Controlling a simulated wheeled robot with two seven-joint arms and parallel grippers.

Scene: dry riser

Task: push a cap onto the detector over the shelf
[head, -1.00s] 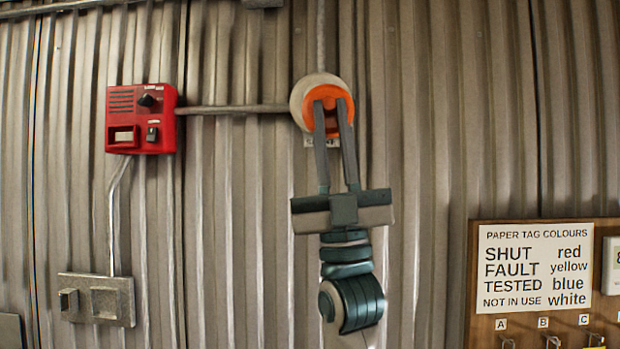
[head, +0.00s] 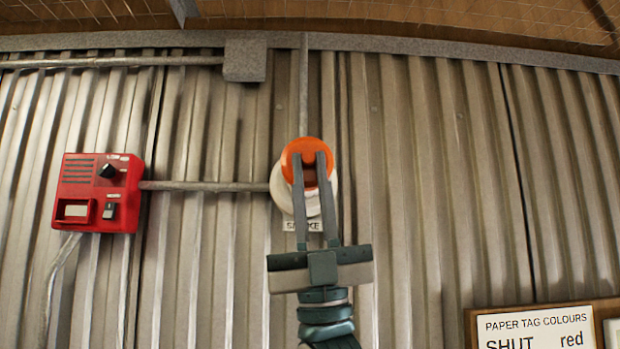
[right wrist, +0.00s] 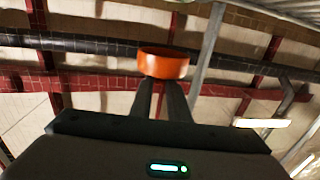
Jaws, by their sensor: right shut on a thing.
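The orange cap (head: 306,146) is in the head view, held at the tips of my right gripper (head: 309,162). My right gripper is shut on it, with its two grey fingers pointing up. The cap also shows in the right wrist view (right wrist: 163,65), above the fingers, with its hollow side up. The white round detector (head: 282,198) is on the corrugated wall behind the cap, which overlaps its upper part in the head view. The gap between cap and detector cannot be judged. The detector does not show in the right wrist view. My left gripper is not in view.
A red call box (head: 97,192) is on the wall at the left, joined by a conduit (head: 205,187) to the detector. A grey box (head: 245,61) sits above. A tag-colour board (head: 535,329) is at the lower right. The wall right of the detector is clear.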

